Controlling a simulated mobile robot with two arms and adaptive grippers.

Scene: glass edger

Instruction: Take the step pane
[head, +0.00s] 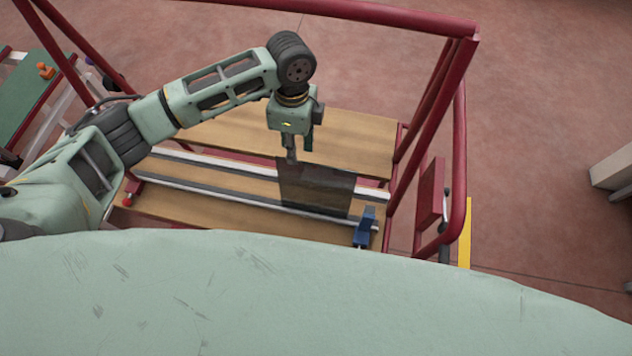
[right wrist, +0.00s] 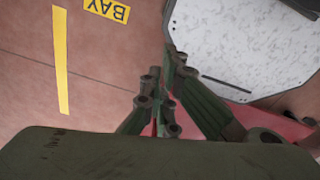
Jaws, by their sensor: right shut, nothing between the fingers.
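The step pane (head: 315,190) is a dark, see-through sheet. It lies or leans across the pale rails of the wooden rack (head: 215,198) in the head view. My left gripper (head: 300,150) points down over the pane's upper left edge, its fingers apart. One fingertip overlaps that edge in the picture; I cannot tell whether it touches. My right gripper (right wrist: 168,78) shows in the right wrist view, shut and empty. The pane does not show there.
A blue clamp (head: 364,227) sits by the pane's lower right corner. Red tube rails (head: 437,100) frame the rack on the right and back. A green-topped bench (head: 30,95) stands at left. A white speckled surface (right wrist: 240,45) shows in the right wrist view.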

